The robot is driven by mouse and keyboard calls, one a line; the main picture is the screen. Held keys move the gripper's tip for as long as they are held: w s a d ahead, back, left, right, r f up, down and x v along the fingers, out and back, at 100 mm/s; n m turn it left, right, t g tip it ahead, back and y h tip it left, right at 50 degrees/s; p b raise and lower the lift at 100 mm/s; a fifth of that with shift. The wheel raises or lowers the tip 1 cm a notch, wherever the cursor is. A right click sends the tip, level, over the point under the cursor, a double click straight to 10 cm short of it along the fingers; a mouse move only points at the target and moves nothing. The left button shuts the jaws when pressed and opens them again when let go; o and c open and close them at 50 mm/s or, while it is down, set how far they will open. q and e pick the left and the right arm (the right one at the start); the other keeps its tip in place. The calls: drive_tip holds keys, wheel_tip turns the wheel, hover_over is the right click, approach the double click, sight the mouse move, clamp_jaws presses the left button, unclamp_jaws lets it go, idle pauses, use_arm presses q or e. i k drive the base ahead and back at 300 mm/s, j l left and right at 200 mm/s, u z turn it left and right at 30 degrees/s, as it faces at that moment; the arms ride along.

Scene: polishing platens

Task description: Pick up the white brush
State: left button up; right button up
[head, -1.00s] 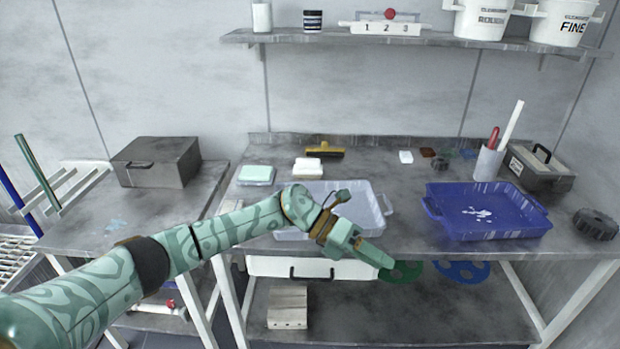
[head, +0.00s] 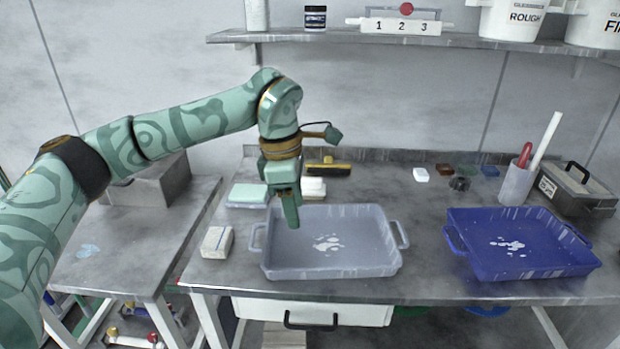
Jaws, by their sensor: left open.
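A white block-like object (head: 313,187), which looks like the white brush, lies near the back of the bench, behind the grey tray. My left gripper (head: 289,208) hangs pointing down just left of it and nearer to me, over the tray's far left corner. The gripper partly hides the object's left side. Its jaws are open, with nothing seen between them. My right gripper is out of view.
The grey tray (head: 385,262) and a blue tray (head: 520,268) stand at the front. A green-topped box (head: 248,195), a yellow-and-black tool (head: 328,168) and a pale block (head: 216,242) lie near the gripper. A shelf (head: 400,40) hangs above.

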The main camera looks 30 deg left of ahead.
sight(313, 188)
drive_tip(key=i+j, duration=0.75)
drive_tip(key=i, duration=0.2)
